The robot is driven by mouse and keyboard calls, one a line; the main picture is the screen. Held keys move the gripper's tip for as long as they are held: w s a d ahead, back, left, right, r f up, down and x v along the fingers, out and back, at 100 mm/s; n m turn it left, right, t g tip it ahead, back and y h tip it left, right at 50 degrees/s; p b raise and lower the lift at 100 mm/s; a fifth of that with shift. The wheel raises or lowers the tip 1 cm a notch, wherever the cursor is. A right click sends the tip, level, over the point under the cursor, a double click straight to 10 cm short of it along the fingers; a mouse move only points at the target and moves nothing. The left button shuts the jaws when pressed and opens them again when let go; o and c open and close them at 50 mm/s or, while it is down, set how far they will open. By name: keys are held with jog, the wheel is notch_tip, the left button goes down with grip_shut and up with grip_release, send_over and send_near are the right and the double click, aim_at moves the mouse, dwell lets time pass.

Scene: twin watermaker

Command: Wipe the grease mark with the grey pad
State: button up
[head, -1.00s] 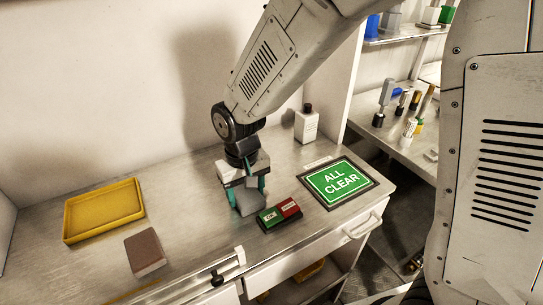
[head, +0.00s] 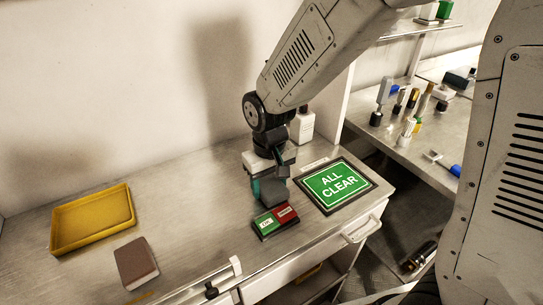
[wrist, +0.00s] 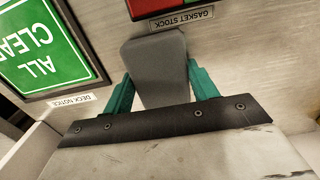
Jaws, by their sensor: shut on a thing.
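The grey pad (head: 273,191) is held in my gripper (head: 269,184), over the metal worktop just behind the green-and-red block. In the wrist view the grey pad (wrist: 154,62) sits between the two teal fingers of my gripper (wrist: 160,82), which are closed on its sides. I cannot tell whether the pad touches the worktop. No grease mark is visible in either view; the pad and gripper hide part of the surface.
A green-and-red block (head: 276,220) stands close in front of the pad. A framed ALL CLEAR sign (head: 337,186) is to its right, a white bottle (head: 302,126) behind. A yellow tray (head: 93,218) and brown block (head: 136,263) lie left. The worktop between is clear.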

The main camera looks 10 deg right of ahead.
jog(key=shift+a+r, duration=0.1)
jog(key=shift+r, duration=3.8)
